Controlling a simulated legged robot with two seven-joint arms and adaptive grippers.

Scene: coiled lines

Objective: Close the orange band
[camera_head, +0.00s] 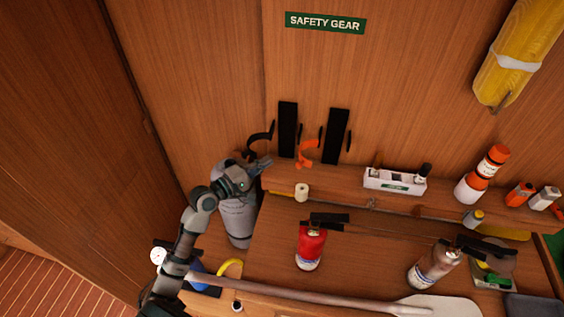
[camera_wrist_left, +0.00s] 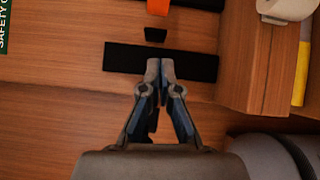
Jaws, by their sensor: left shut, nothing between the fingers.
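The orange band (camera_head: 307,152) is a curved, open hook-like strap on the wall, between two upright black plates. A small orange piece also shows at the top edge of the left wrist view (camera_wrist_left: 158,7). A similar black band (camera_head: 262,137) curves out to the left of the left plate (camera_head: 288,128). My left gripper (camera_head: 265,162) is shut and empty, left of the orange band and apart from it. In the left wrist view its fingertips (camera_wrist_left: 160,66) overlap a black plate (camera_wrist_left: 195,66); contact cannot be told. My right gripper is out of view.
A grey cylinder (camera_head: 237,218) stands under my left wrist. A red extinguisher (camera_head: 310,248) and a paddle (camera_head: 440,306) are lower.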

